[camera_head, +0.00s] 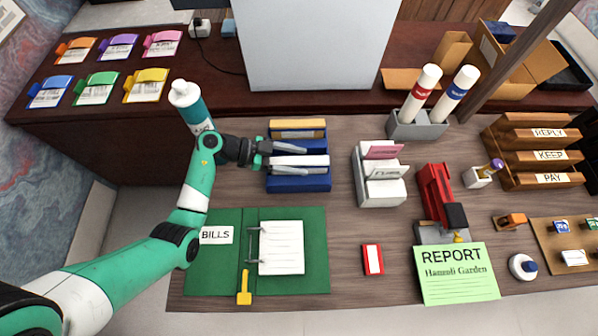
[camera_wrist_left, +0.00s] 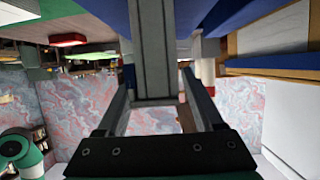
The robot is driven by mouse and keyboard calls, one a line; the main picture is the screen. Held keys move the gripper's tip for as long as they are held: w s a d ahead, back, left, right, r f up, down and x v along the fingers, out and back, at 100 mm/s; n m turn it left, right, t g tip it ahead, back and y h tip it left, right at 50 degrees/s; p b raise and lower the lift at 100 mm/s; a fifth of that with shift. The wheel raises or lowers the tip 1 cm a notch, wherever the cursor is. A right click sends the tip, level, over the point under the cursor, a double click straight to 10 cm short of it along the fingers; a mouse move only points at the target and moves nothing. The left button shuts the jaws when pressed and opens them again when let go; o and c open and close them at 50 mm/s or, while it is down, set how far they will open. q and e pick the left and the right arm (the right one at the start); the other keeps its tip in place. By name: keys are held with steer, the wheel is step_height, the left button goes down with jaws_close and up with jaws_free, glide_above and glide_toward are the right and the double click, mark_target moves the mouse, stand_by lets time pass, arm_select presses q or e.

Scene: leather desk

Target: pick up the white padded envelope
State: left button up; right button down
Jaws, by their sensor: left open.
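A blue desk sorter (camera_head: 300,184) stands left of centre on the wooden desk. A tan envelope (camera_head: 298,124) stands in its back slot, and the white padded envelope (camera_head: 300,160) in its front slot. My left gripper (camera_head: 297,160) reaches in from the left, open, with one finger on the far side of the white envelope and one on the near side. In the left wrist view a grey, shaded slab (camera_wrist_left: 153,50), probably this envelope, lies between the open fingers. Whether either finger touches it I cannot tell. My right gripper is not in view.
A green binder (camera_head: 315,250) lies open in front of the sorter. A grey letter holder (camera_head: 380,192) stands to its right, then a red stapler (camera_head: 434,185) and a green report sheet (camera_head: 456,274). Poster tubes (camera_head: 421,95) stand behind. A white panel (camera_head: 315,45) rises at the back.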

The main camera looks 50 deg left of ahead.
arm_select(q)
steer(key=shift+w+d+f, duration=0.1)
steer(key=shift+w+d, duration=0.15)
jaws_close()
stand_by(1.3)
